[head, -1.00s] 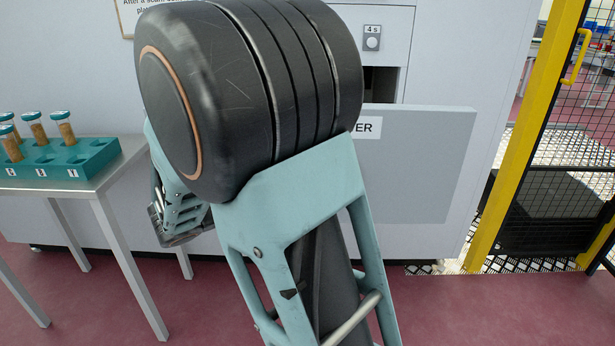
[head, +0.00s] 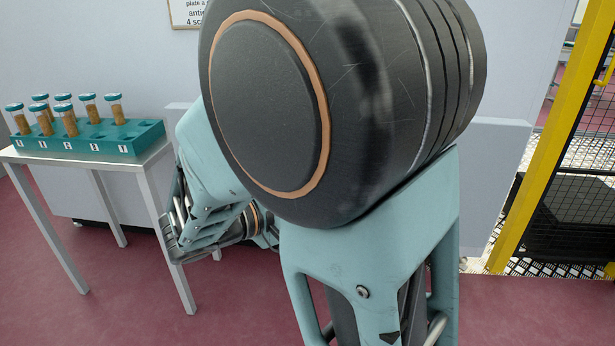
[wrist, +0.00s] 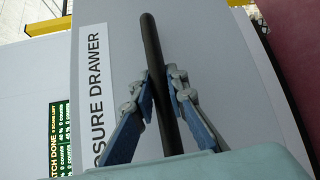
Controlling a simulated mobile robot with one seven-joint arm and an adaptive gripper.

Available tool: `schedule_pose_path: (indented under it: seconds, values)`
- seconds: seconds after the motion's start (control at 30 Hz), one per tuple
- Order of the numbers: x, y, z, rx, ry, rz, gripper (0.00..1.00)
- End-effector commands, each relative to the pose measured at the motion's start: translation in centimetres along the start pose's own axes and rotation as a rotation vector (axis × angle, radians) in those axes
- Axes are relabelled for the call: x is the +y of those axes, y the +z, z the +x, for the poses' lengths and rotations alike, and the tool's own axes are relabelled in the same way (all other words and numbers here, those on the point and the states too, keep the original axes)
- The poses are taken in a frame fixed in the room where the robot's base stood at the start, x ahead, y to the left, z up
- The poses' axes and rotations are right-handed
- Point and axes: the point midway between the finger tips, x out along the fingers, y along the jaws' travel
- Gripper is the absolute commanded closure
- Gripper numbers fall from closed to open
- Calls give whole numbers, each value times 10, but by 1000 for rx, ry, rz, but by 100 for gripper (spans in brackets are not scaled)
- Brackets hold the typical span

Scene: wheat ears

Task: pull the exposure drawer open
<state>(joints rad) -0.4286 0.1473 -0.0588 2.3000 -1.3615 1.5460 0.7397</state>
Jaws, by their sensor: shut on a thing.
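The exposure drawer's grey front (wrist: 205,60) fills much of the wrist view. It carries a white label (wrist: 97,90), partly cut off, that reads "OSURE DRAWER". A black bar handle (wrist: 152,50) stands out from the front. My gripper (wrist: 160,82) is shut on this handle, with a blue finger on each side of it. In the head view my arm covers most of the drawer; only a right part of its front (head: 500,165) and a small left part (head: 179,114) show. My gripper's hold on the handle is hidden there.
A white table with a teal rack (head: 135,141) of several capped, grain-filled tubes stands at left. A yellow post (head: 560,130) and mesh fence stand at right. Red floor (head: 110,285) lies open in front.

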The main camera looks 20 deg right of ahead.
Motion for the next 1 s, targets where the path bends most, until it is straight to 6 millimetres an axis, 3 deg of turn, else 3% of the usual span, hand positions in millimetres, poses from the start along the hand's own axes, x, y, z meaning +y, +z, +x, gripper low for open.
schedule_pose_path:
  seconds: [0.4, 0.43, 0.6, 0.87, 1.0]
  values:
    - [0, 1, -1, 1, 0, 0, 100]
    - [0, 1, -1, 1, 0, 0, 86]
    - [0, 1, -1, 1, 0, 0, 69]
    - [0, 1, -2, 1, 0, 0, 69]
    - [0, -1, -13, 4, 0, 1, 69]
